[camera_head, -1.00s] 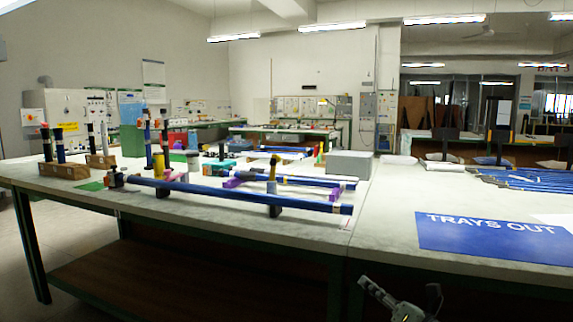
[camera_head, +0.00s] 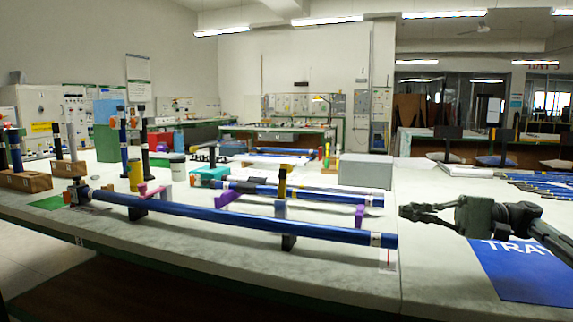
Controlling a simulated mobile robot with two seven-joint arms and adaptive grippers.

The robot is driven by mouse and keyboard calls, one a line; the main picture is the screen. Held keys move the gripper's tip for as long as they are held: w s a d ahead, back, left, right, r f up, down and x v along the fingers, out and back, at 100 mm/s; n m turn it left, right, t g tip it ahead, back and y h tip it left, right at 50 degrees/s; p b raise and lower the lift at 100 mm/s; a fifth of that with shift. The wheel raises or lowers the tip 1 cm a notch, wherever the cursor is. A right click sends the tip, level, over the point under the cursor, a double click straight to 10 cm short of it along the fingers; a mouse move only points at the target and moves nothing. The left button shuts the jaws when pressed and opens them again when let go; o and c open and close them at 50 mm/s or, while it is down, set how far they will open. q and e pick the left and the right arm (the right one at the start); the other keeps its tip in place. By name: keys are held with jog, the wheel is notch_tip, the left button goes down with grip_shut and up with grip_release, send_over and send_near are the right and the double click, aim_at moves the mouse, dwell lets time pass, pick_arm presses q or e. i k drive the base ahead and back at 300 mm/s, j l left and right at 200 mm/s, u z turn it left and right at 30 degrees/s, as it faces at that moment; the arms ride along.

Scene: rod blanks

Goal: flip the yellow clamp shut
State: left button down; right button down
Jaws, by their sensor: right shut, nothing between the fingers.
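The yellow clamp (camera_head: 283,181) stands upright as a narrow piece above a grey post (camera_head: 281,209), in the middle of the table beside the long blue rod (camera_head: 230,215). Its arm points up, so it looks open. The grey post's lower part is partly hidden behind the rod. My right gripper (camera_head: 404,211) comes in from the right, its fingers together and empty, pointing left. It hovers over the table near the right end of the long rod, well to the right of the clamp and apart from it. My left gripper is out of view.
The long rod rests on a dark block (camera_head: 288,242). A shorter blue rod lies behind it with purple supports (camera_head: 360,216). A grey box (camera_head: 365,172) stands behind. A yellow cylinder (camera_head: 135,176) and upright rods stand at left. A blue mat (camera_head: 530,272) lies at right.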

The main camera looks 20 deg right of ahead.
aim_at(285, 170)
jog(key=i, duration=1.1)
